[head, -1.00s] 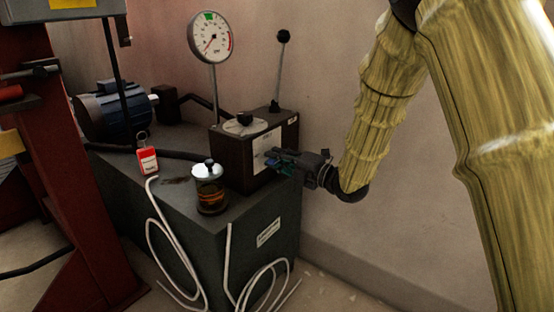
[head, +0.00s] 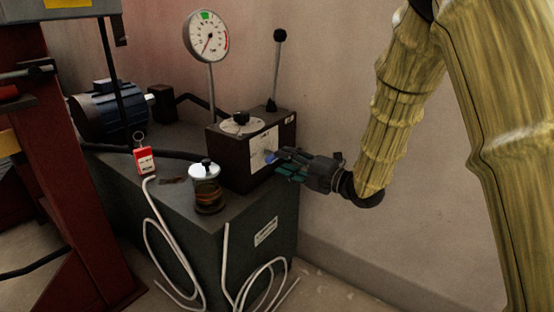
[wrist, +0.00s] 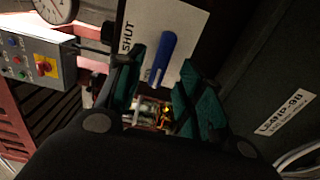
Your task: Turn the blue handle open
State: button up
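The blue handle (head: 270,157) is on the front face of a dark valve box (head: 229,157). In the wrist view the blue handle (wrist: 161,60) is a slim lever lying slantwise against a white plate (wrist: 185,30) marked "SHUT". My gripper (head: 283,162) is at the right of the handle, close to the box face. In the wrist view my gripper (wrist: 162,62) has its two green fingers spread apart, with the handle showing in the gap between them. I see no finger touching the handle; the exact depth between them is hard to tell.
The box sits on a dark green cabinet (head: 190,235). A gauge (head: 206,36), an upright black-knobbed lever (head: 278,70), a glass jar (head: 207,190), a red tag (head: 145,160) and a blue motor (head: 105,110) stand around it. White cables hang in front. A wall is behind.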

jog(key=v, duration=0.7)
jog(key=shift+s+d, duration=0.15)
jog(key=shift+s, duration=0.05)
jog(key=shift+f, duration=0.1)
jog(key=s+d+f+m+h, duration=0.2)
jog(key=f+m+h, duration=0.15)
jog(key=f, duration=0.45)
jog(key=s+d+f+m+h+p, duration=0.1)
jog(key=s+d+f+m+h, duration=0.1)
jog(key=f+m, duration=0.45)
jog(key=s+d+f+m+h, duration=0.1)
jog(key=d+f+m+h, duration=0.15)
jog(key=f, duration=0.75)
jog(key=s+d+f+m+g+h+p, duration=0.1)
jog(key=s+d+f+m+g+h, duration=0.25)
jog(key=s+f+m, duration=0.75)
jog(key=s+d+f+m+g+h+p, duration=0.15)
jog(key=s+f+m+g, duration=0.35)
jog(key=s, duration=0.9)
jog(key=s+d+f+m+g+h+p, duration=0.15)
jog(key=s+f, duration=0.55)
jog(key=s, duration=0.7)
notch_tip(320, 180, up, 38)
jog(key=p, duration=3.6)
jog(key=shift+w+d+n+g, duration=0.25)
jog(key=shift+d+n+g, duration=0.05)
jog(key=shift+d, duration=0.15)
